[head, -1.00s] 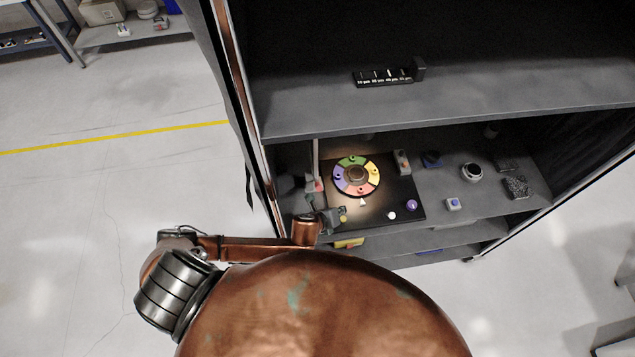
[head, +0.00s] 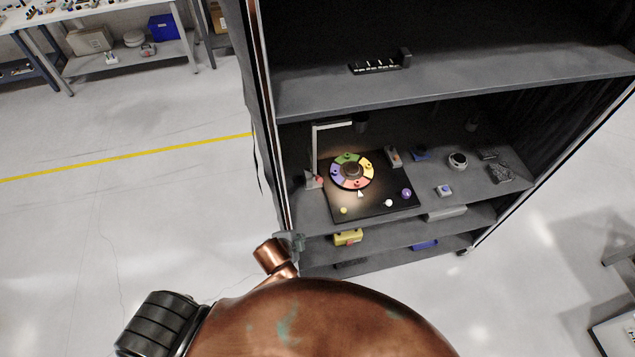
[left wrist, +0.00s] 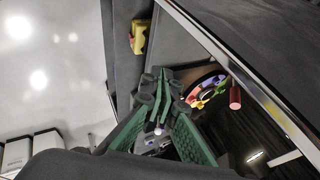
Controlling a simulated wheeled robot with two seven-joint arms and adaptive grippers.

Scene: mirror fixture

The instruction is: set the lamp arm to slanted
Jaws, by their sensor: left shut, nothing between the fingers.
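The lamp (head: 315,150) stands at the left end of the cabinet's middle shelf in the head view. Its thin pale post is upright, and a bar runs right from its top to a dark head (head: 360,126). A red knob (head: 320,179) sits low by its base. My left gripper (head: 291,243) is outside the shelf, below and left of the lamp, apart from it. In the left wrist view its green fingers (left wrist: 162,78) are shut and empty. A red cylinder (left wrist: 235,97) shows there to their right; I cannot tell whether it is the knob. My right gripper is not in view.
A coloured wheel (head: 338,184) lies on a black board (head: 380,208) right of the lamp. Small devices stand further right. A yellow box (head: 348,237) is on the shelf below. The cabinet's left side edge (head: 268,130) is close to my left gripper. The floor at left is clear.

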